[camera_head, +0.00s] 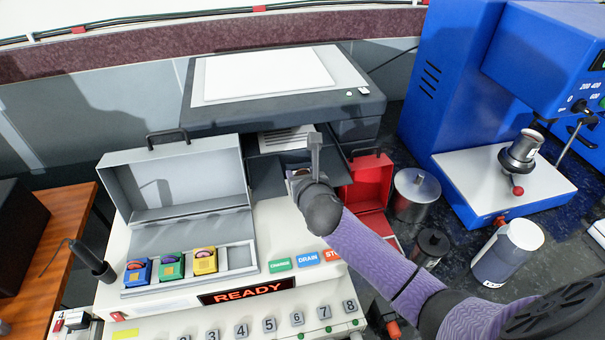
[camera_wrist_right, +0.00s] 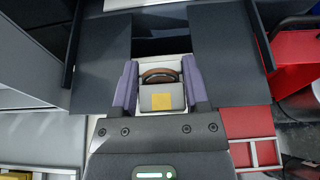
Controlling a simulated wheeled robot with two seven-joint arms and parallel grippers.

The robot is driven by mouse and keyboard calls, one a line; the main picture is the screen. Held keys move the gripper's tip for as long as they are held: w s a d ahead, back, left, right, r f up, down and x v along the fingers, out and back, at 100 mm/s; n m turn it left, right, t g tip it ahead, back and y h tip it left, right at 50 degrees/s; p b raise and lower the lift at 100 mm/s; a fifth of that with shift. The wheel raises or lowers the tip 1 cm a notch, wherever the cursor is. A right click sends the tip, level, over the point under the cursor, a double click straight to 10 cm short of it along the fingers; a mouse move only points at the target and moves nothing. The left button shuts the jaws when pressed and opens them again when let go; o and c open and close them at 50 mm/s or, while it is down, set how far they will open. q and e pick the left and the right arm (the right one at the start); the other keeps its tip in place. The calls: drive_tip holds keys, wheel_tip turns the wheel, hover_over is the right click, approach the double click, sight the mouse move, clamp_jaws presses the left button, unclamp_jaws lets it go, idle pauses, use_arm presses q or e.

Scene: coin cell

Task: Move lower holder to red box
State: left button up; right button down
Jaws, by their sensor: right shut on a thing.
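My right gripper (camera_wrist_right: 160,72) has its two purple fingers on either side of a small grey holder with a brown ring and a yellow square (camera_wrist_right: 162,101), which I take as the lower holder. It is shut on it. In the head view my right gripper (camera_head: 303,176) is in front of the printer's opening, left of the red box, and my wrist hides most of the holder. The open red box (camera_head: 367,172) stands right of the gripper, its lid up; it also shows at the right of the wrist view (camera_wrist_right: 247,122). My left gripper is not in view.
An open grey case (camera_head: 180,170) at the left holds blue, green and yellow holders (camera_head: 205,261). A dark printer (camera_head: 285,125) stands behind. A metal canister (camera_head: 416,190) and a blue machine (camera_head: 440,90) are to the right of the red box.

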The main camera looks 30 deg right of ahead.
drive_tip(key=shift+f, duration=0.45)
drive_tip(key=shift+c, duration=0.4)
unclamp_jaws()
